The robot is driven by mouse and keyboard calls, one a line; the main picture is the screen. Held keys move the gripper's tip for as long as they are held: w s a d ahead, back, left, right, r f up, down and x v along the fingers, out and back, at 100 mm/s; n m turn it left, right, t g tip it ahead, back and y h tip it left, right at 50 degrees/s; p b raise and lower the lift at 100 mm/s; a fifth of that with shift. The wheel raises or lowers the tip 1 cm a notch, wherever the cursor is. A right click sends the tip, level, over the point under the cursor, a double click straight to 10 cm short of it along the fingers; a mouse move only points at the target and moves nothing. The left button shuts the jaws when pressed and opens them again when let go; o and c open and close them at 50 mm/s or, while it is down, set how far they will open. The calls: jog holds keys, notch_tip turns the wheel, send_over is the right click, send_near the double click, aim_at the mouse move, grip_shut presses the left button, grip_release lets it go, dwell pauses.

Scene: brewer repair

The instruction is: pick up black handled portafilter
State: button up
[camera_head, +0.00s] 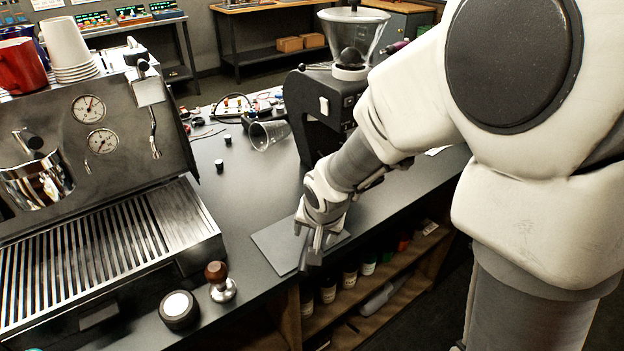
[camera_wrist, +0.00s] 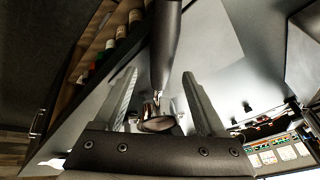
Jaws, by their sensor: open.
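The black-handled portafilter (camera_wrist: 164,45) shows in the wrist view. Its dark handle runs down from the top edge between my fingers to a chrome part near the gripper's base. My gripper (camera_wrist: 160,75) is open, with one finger on each side of the handle and visible gaps. I cannot tell its depth relative to the fingers. In the head view my gripper (camera_head: 312,260) points down over the counter's front edge, by a flat grey mat (camera_head: 275,240). I cannot make out the portafilter there; my gripper and wrist may hide it.
The espresso machine (camera_head: 130,150) stands at left. A brown-handled tamper (camera_head: 220,283) and a round black item with a white top (camera_head: 179,308) stand in front of it. A grinder (camera_head: 325,110) stands behind my arm. A clear cup (camera_head: 268,134) lies tipped.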

jog(key=shift+x, duration=0.75)
grip_shut()
jog(key=shift+r, duration=0.1)
dwell(0.8)
